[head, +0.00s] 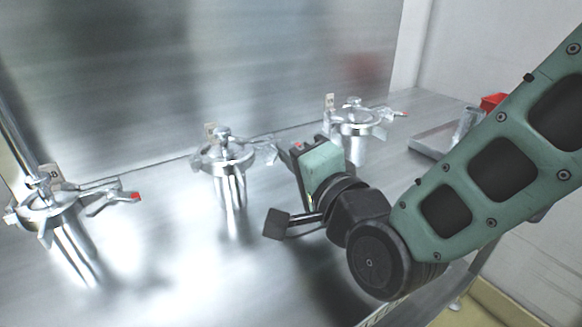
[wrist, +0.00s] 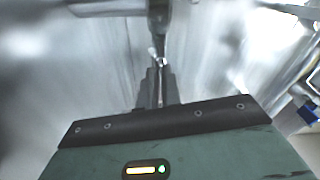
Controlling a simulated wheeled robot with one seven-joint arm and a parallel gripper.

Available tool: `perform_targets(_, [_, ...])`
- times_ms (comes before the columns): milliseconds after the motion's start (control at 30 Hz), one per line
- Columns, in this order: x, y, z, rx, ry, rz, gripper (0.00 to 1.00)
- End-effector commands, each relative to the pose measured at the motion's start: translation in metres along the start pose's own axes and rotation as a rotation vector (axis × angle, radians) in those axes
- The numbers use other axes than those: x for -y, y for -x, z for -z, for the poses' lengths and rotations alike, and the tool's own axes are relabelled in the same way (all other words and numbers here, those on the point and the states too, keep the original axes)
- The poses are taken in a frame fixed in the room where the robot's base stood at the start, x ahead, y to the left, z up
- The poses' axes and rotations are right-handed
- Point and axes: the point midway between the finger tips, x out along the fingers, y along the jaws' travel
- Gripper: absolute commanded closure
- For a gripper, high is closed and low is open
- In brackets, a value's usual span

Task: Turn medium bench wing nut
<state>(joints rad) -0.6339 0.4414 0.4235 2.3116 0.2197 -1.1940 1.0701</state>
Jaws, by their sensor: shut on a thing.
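Three shiny metal vessels with clamped lids stand on the steel bench. The middle vessel (head: 229,180) has a lid with a knob on top and a bright metal wing nut fitting (head: 264,152) at its right side. My gripper (head: 280,151) reaches in from the right at lid height, its tips at that fitting. In the wrist view my gripper (wrist: 160,76) has its fingers close together on a small bright metal piece (wrist: 158,58), which I take to be the wing nut. The fingers hide most of it.
The left vessel (head: 72,245) has a red-tipped lever reaching right. The right vessel (head: 354,128) stands close behind my gripper. A steel wall (head: 200,70) rises behind the bench (head: 160,270). A red container (head: 492,101) is at the far right.

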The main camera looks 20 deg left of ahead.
Motion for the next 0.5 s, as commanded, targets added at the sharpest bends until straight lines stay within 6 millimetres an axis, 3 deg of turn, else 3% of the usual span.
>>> perform_targets(500, [-0.0021,-0.0001,0.0004,-0.002,-0.212,-0.002,1.00])
